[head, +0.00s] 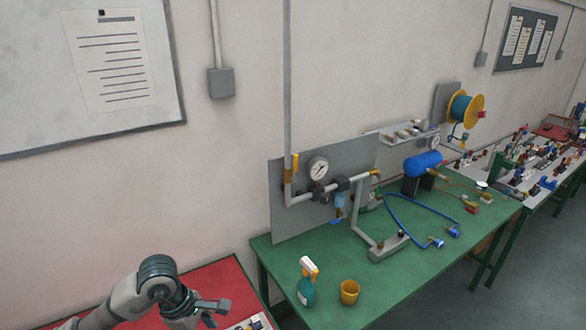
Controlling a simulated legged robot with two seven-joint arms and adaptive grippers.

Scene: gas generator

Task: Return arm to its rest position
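My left arm (158,285) comes in at the bottom left, bent at a dark-banded joint. My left gripper (213,310) is low in the head view, over the front right part of a red-topped table (228,282). My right arm and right gripper are not in view.
A small panel (250,323) lies beside my gripper.

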